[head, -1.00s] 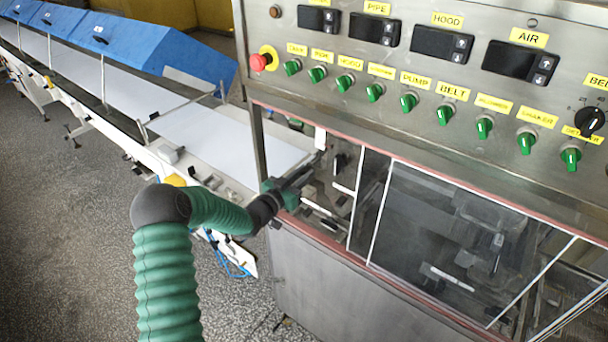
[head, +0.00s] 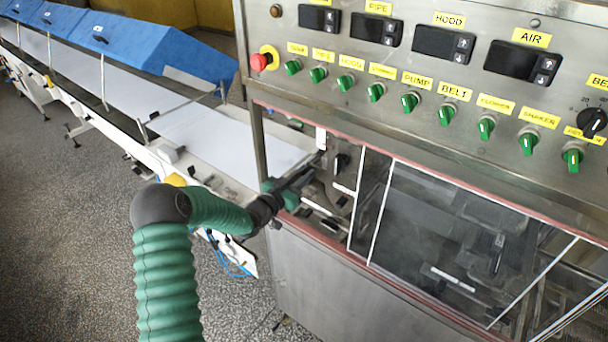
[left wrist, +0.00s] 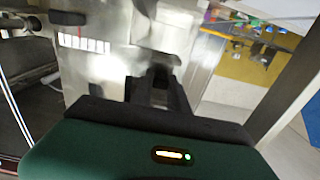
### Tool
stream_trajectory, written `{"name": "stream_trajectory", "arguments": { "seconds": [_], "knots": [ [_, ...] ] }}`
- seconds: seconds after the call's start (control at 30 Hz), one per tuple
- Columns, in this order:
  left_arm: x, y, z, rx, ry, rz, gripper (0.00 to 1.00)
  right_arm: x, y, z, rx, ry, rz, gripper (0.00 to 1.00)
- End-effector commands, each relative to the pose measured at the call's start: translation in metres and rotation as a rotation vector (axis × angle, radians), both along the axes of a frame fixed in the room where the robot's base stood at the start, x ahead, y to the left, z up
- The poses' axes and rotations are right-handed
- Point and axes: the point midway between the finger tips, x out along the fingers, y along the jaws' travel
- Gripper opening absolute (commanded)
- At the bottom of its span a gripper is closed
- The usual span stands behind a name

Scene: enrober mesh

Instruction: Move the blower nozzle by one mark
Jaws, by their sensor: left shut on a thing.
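My left gripper (head: 314,164) reaches from the left into the open left end of the steel machine, its dark fingers pointing away from me. In the left wrist view the fingers (left wrist: 160,84) are shut on a small dark part, which I take to be the blower nozzle's grip; the fingers hide most of it. A white scale strip with dark marks (left wrist: 83,42) lies left of the fingers on the bright steel plate. A black knob (left wrist: 68,18) sits just above the strip. The nozzle's outlet cannot be made out. My right gripper is not in view.
The control panel (head: 440,85), with green switches and a red stop button (head: 261,61), overhangs the opening. Clear white-edged panels (head: 450,235) close the machine to the right. A white conveyor belt (head: 225,140) runs off to the left under blue covers (head: 135,45).

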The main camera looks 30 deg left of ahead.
Motion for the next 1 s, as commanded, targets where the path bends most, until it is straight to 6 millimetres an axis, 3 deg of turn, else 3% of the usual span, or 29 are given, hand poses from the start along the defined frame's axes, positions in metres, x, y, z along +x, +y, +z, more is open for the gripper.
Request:
{"name": "stream_trajectory", "arguments": {
  "seconds": [0.4,0.63,0.9,0.93,1.0],
  "knots": [
    [-0.001,0.002,0.0,0.001,0.001,0.004,0.0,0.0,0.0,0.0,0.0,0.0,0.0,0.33],
    [-0.001,0.002,-0.018,0.003,0.002,0.004,0.0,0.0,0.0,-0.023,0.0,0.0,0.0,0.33],
    [-0.001,0.002,-0.018,0.0,0.01,0.004,0.0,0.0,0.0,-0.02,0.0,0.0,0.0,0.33],
    [-0.001,0.002,-0.018,0.0,0.011,0.004,0.23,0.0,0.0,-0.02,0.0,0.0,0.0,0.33],
    [-0.001,0.001,-0.018,0.0,0.01,0.003,0.32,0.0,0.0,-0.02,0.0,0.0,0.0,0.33]
  ]
}}
